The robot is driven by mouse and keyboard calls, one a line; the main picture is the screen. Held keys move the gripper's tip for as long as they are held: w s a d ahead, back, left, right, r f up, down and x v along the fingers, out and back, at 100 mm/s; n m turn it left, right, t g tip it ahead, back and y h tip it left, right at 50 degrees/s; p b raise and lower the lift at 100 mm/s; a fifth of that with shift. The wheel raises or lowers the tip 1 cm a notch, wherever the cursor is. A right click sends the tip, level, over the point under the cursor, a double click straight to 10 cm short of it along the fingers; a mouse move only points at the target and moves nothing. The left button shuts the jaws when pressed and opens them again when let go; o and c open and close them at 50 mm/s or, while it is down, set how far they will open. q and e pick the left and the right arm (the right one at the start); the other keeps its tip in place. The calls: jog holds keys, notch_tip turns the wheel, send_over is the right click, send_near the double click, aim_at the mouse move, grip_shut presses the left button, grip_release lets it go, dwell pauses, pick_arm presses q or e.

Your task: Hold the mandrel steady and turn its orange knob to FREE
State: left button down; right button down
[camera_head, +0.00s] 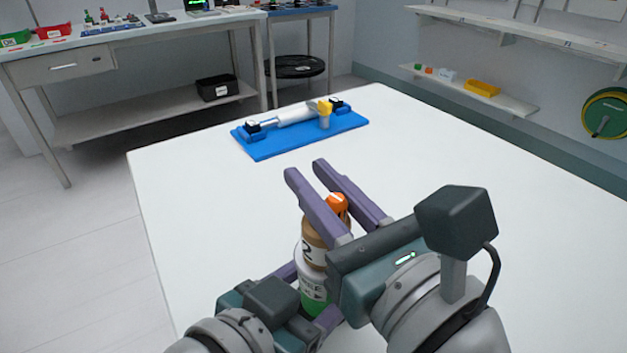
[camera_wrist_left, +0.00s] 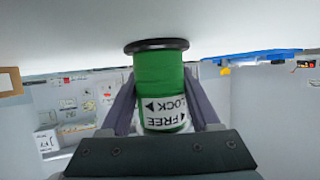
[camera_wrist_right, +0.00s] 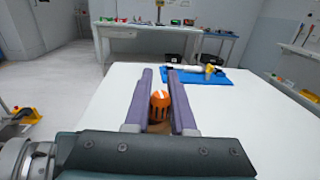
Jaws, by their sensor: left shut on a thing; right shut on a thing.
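The mandrel stands upright on the white table, with a green body (camera_head: 313,301), a white label reading FREE and LOCK with arrows, a tan section (camera_head: 316,245) marked 2 and an orange knob (camera_head: 337,205) on top. In the left wrist view, which is upside down, the green body (camera_wrist_left: 160,78) and its black foot (camera_wrist_left: 156,45) show. My left gripper (camera_head: 308,296) is shut on the green body, low down. My right gripper (camera_head: 306,168) is shut on the orange knob, fingers either side; the knob (camera_wrist_right: 160,104) with a white mark shows in the right wrist view.
A blue base (camera_head: 262,152) with a white roller (camera_head: 297,116) and a yellow part (camera_head: 324,107) lies at the table's far end. The white table top (camera_head: 440,165) is otherwise clear. A workbench (camera_head: 120,42) stands beyond, and shelves (camera_head: 480,90) line the right wall.

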jog(key=m+h, duration=0.1)
jog(key=m+t+h, duration=0.1)
jog(key=h, duration=0.1)
jog(key=m+t+h, duration=0.1)
jog(key=shift+w+d+m+h, duration=0.15)
jog(key=shift+d+m+h, duration=0.15)
jog(key=shift+h, duration=0.1)
jog(key=shift+d+m+t+h, duration=0.2)
jog(key=shift+m+h, duration=0.5)
jog(key=shift+h, duration=0.5)
jog(key=shift+d+m+t+h, duration=0.1)
jog(key=shift+d+m+h, duration=0.15)
jog(key=shift+m+h, duration=0.7)
jog(key=shift+n+h, duration=0.25)
jog(key=c, duration=0.7)
grip_release()
jog(key=shift+c, duration=0.2)
jog(key=s, duration=1.2)
jog(key=shift+a, duration=0.15)
